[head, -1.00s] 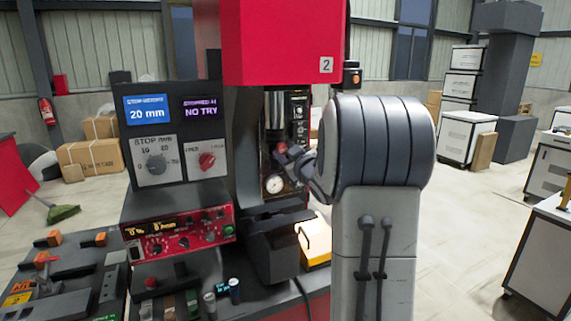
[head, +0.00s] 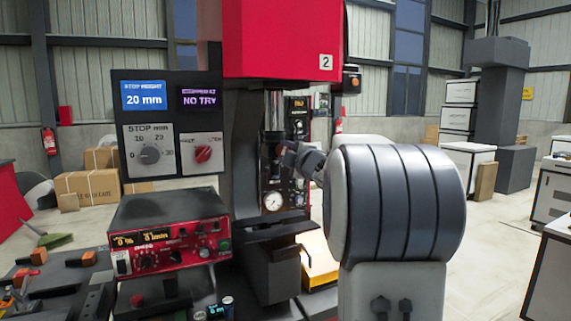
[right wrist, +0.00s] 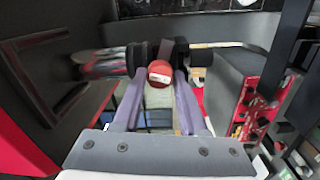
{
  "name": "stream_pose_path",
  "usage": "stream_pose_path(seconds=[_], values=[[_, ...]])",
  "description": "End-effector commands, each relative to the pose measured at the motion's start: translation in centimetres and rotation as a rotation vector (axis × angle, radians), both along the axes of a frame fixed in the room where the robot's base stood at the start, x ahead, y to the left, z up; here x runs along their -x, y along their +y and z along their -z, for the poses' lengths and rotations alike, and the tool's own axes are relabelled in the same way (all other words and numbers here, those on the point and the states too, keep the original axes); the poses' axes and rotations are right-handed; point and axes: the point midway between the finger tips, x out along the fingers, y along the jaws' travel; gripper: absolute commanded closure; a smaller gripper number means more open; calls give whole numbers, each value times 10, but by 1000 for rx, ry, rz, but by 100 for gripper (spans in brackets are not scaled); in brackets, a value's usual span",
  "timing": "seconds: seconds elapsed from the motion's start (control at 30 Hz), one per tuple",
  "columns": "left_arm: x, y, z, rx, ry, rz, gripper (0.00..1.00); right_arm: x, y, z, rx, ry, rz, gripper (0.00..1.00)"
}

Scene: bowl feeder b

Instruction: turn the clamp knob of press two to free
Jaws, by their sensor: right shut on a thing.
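Press two (head: 280,40) stands in the middle of the head view, with a red head and a "2" label. The clamp knob (right wrist: 159,73) is red with a white stripe and sits on a dark collar beside a shiny cylinder in the right wrist view. My right gripper (right wrist: 160,82) is shut on it, with one finger on each side. The white stripe tilts slightly. In the head view my right gripper (head: 287,152) reaches the press column from the right and largely hides the knob. My left gripper is not in view.
A dark panel left of the press carries a "20 mm" display (head: 145,95), a stop dial (head: 149,154) and a red selector knob (head: 203,153). Below it is a red control box (head: 170,240). A pressure gauge (head: 273,202) sits below my gripper.

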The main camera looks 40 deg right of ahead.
Motion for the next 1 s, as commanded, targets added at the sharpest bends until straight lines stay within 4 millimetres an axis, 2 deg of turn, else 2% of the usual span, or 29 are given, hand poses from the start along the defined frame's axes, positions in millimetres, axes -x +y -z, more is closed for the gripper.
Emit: stream_pose_path(seconds=[0.1, 0.4, 1.0], values=[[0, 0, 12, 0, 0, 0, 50, 0, 1, 2, 94, 20, -3, 100], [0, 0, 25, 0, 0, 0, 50, 0, 1, 1, 262, 60, -3, 100], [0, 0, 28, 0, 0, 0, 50, 0, 1, -1, 334, 78, -4, 100]])
